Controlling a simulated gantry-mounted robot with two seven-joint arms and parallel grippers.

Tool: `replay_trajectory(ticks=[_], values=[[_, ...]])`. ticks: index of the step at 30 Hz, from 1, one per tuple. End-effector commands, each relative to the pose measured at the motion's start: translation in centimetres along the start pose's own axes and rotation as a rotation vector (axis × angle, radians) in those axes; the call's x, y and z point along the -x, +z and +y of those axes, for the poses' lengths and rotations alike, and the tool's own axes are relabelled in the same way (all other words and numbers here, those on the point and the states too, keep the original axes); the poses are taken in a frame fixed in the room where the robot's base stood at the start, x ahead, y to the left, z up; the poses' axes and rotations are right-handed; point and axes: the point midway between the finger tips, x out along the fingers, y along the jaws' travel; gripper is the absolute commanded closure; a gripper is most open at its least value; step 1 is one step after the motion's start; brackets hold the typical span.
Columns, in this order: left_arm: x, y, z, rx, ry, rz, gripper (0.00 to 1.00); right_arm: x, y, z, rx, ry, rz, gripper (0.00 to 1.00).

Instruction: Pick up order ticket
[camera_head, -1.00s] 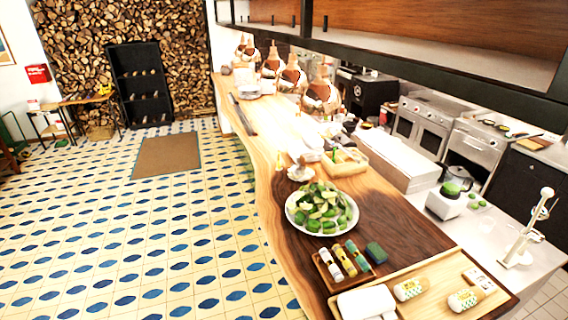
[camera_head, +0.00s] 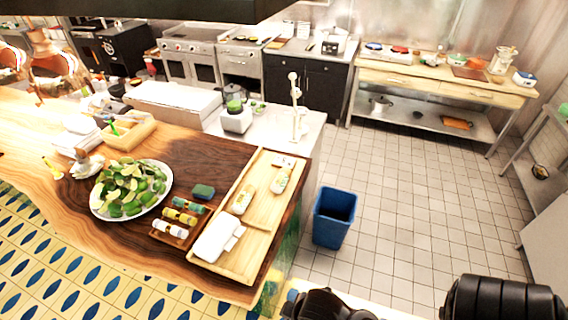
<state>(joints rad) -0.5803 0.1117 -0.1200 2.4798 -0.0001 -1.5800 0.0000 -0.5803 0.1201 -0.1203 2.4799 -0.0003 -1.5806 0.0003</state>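I cannot make out an order ticket for certain. A small pale card-like item (camera_head: 285,161) lies at the far end of the wooden tray (camera_head: 228,258) on the counter, too small to identify. A white folded cloth or paper bundle (camera_head: 215,236) lies at the tray's near end. Neither gripper's fingers show. Black parts of my own body show at the bottom right edge.
The wooden counter (camera_head: 230,157) holds a white plate (camera_head: 100,213) of limes, a small rack of bottles (camera_head: 176,232) and a dark green sponge-like block (camera_head: 204,191). A blue bin (camera_head: 334,217) stands on the floor beside the counter's end. The tiled floor (camera_head: 410,210) to the right is open.

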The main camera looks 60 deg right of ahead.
Motion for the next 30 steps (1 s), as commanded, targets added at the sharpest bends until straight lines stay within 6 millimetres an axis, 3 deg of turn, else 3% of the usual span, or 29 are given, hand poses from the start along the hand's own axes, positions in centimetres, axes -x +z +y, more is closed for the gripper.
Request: replay_trajectory(ticks=[11, 30], values=[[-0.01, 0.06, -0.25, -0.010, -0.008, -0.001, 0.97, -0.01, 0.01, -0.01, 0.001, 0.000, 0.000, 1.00], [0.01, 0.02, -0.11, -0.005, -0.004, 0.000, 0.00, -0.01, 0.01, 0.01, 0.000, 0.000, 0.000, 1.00]])
